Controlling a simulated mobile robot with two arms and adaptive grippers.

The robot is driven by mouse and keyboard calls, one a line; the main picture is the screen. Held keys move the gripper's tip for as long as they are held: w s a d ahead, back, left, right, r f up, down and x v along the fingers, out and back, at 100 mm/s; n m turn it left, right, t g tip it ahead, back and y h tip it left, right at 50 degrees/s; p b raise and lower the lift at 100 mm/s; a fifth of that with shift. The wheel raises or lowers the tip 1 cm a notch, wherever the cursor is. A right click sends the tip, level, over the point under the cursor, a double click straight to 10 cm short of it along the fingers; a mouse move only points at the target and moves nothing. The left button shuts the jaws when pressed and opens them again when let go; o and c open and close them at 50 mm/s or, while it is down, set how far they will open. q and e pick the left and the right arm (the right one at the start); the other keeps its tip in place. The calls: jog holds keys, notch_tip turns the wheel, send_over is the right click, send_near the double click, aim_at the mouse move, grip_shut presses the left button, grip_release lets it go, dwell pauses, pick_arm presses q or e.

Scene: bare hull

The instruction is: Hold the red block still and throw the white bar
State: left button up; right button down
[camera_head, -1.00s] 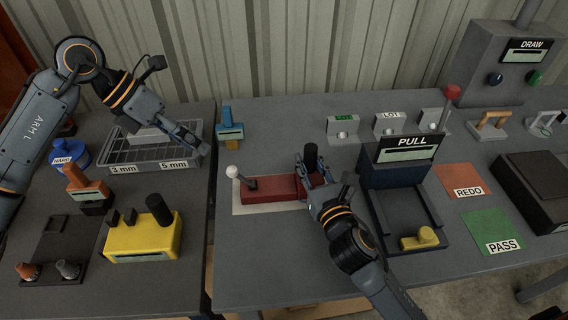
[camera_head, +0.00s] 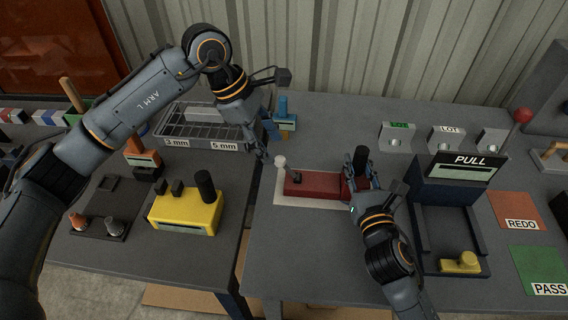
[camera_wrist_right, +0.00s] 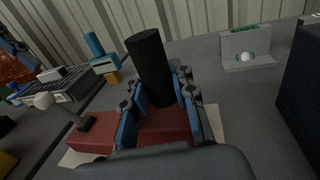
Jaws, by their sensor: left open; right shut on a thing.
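The red block (camera_head: 325,184) lies on a white plate (camera_head: 310,202) on the right-hand table. A black post (camera_head: 361,158) rises from its right end. At its left end is the white bar (camera_head: 280,162), with a round white knob; it also shows in the right wrist view (camera_wrist_right: 43,100). A small dark knob (camera_head: 296,178) sits near it. My right gripper (camera_head: 357,180) is shut on the red block at its right end, with fingers either side of the post base (camera_wrist_right: 152,70). My left gripper (camera_head: 268,146) is open and empty, up and left of the white knob, apart from it.
A blue block (camera_head: 284,122) stands behind the white bar. A wire tray (camera_head: 190,138) and a yellow block (camera_head: 185,212) are on the left table, across a gap. The PULL fixture (camera_head: 450,205) stands right of my right gripper.

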aim_at(278, 157)
pick_arm(q)
jog(key=x, duration=0.8)
jog(key=shift+c, duration=0.2)
grip_shut()
